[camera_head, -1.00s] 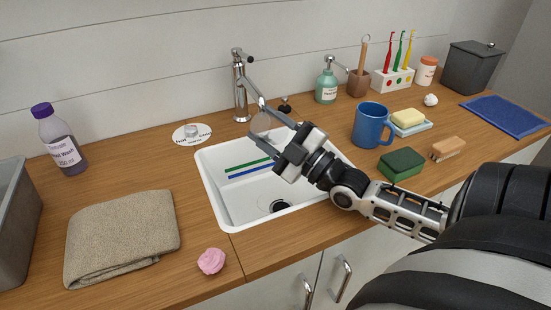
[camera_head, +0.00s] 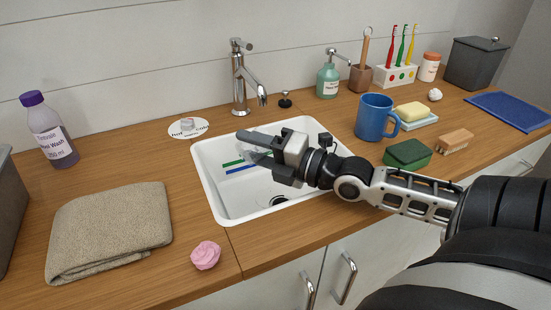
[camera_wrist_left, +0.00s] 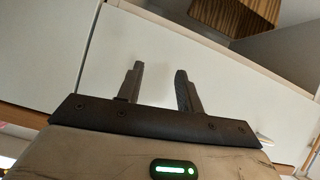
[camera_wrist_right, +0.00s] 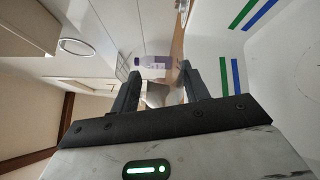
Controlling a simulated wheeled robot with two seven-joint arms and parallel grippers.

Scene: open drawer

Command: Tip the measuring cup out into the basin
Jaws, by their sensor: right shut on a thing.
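The basin (camera_head: 207,178) is a white rectangular sink let into the wooden counter, with green and blue stripes on its inner wall and a dark drain partly hidden by my gripper. My right gripper (camera_head: 252,146) is over the basin, its fingers pointing left and roughly level. It is shut on the measuring cup (camera_head: 262,158), a clear greyish shape mostly hidden by the fingers. The cup also shows faintly between the fingers in the right wrist view (camera_wrist_right: 160,95). I cannot tell its contents. My left gripper (camera_wrist_left: 158,82) is open and empty before pale cabinet fronts.
A chrome faucet (camera_head: 240,85) stands behind the basin. A blue mug (camera_head: 373,118) and a green sponge (camera_head: 407,153) are on the right. A folded towel (camera_head: 110,230), a pink puff (camera_head: 205,255) and a purple-capped bottle (camera_head: 50,135) are on the left.

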